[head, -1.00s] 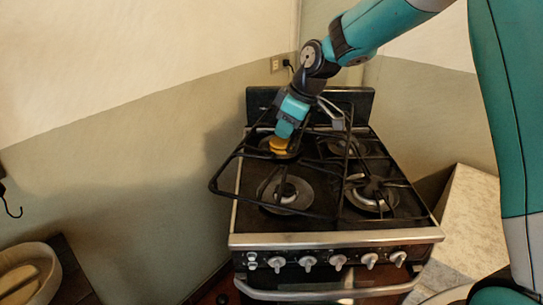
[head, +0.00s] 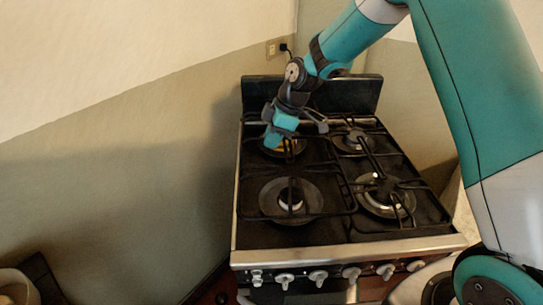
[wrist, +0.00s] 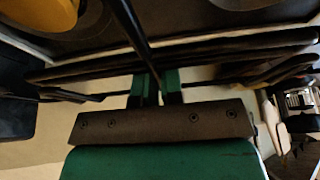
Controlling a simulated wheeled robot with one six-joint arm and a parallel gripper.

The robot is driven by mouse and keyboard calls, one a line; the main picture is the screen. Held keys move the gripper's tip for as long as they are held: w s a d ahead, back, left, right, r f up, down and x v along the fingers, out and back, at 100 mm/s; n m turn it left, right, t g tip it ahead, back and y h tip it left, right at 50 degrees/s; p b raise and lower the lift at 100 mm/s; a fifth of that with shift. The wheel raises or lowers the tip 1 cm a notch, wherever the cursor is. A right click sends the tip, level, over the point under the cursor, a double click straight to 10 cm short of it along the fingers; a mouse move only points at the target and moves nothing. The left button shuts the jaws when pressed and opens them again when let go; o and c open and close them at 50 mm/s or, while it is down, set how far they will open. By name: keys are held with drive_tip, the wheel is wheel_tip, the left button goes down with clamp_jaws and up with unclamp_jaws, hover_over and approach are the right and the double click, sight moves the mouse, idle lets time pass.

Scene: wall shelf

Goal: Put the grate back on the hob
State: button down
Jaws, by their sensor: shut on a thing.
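The black wire grate (head: 338,212) lies over the left half of the hob (head: 262,234), above the left burners. It looks roughly level with the hob, but I cannot tell whether all of it rests on the surface. My gripper (head: 273,139) is at the grate's back left part, pointing down, and partly hides the back left burner. In the wrist view my gripper (wrist: 156,88) is shut on a thin dark bar of the grate (wrist: 132,38). A yellow round part (wrist: 42,12) shows at that view's upper left.
Another grate (head: 408,185) covers the right burners. The stove's dark back panel (head: 345,93) stands just behind my gripper. Walls are close at the left and back. Knobs (head: 318,277) line the stove's front. A bowl (head: 18,287) is at the lower left.

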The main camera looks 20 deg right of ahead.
drive_tip(key=shift+f+p, duration=0.45)
drive_tip(key=shift+f, duration=2.8)
drive_tip(key=shift+f, duration=0.1)
drive_tip(key=c, duration=1.3)
unclamp_jaws()
drive_tip(key=shift+o, duration=0.2)
drive_tip(key=b+v, duration=0.2)
drive_tip(key=v, duration=1)
drive_tip(key=shift+s, duration=0.1)
drive_tip(key=s+a+r+m, duration=0.2)
drive_tip(key=s+a+r, duration=0.15)
drive_tip(key=s, duration=0.25)
drive_tip(key=s+a+r+m, duration=0.1)
drive_tip(key=s+a+r, duration=0.25)
drive_tip(key=s, duration=0.25)
drive_tip(key=s+a+r+m+g, duration=0.1)
drive_tip(key=s+m, duration=0.4)
drive_tip(key=s, duration=1.3)
drive_tip(key=shift+s+a+r, duration=0.4)
drive_tip(key=shift+a+r, duration=0.15)
drive_tip(key=shift+r, duration=0.05)
